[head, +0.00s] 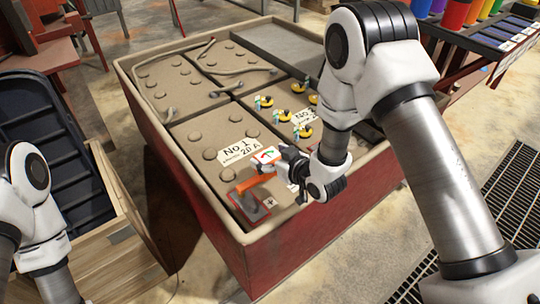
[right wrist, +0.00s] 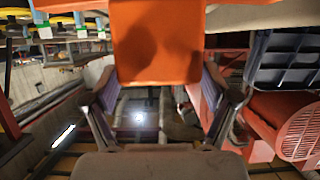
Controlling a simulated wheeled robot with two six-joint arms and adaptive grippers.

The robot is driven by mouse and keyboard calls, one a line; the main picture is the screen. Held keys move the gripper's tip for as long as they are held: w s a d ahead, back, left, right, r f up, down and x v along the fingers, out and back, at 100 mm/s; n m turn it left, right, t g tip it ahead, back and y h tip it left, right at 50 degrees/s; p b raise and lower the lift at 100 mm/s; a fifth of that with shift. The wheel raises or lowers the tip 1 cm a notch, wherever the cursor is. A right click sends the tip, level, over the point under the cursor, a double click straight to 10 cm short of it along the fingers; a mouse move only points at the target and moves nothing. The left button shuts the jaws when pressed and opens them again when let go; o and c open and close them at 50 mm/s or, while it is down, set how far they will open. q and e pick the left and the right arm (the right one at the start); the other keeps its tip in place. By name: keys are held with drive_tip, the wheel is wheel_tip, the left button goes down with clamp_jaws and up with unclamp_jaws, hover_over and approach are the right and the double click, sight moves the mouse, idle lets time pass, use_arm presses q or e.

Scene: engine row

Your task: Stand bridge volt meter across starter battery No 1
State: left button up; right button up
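Starter battery No 1 (head: 207,132) is the brown-topped block with round caps and a "No.1 20A" label in the red-sided box. The volt meter, as I take it, is the orange piece (head: 253,183) with a white dial face (head: 267,155) over the battery's near end. In the right wrist view its orange body (right wrist: 155,42) fills the top middle. My right gripper (head: 283,163) has its fingers against the body's two sides. Whether the meter touches the battery is hidden. A grey square piece (head: 250,206) lies just below it. My left arm shows at lower left; its gripper is out of frame.
Several yellow-and-black small items (head: 300,108) sit on the battery tops near the "No.2" label. The box rim (head: 160,172) stands up around the batteries. A dark slotted tray (head: 60,150) stands at left and a floor grate (head: 500,205) at right.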

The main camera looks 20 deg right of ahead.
idle(0.3)
drive_tip(key=v, duration=1.2)
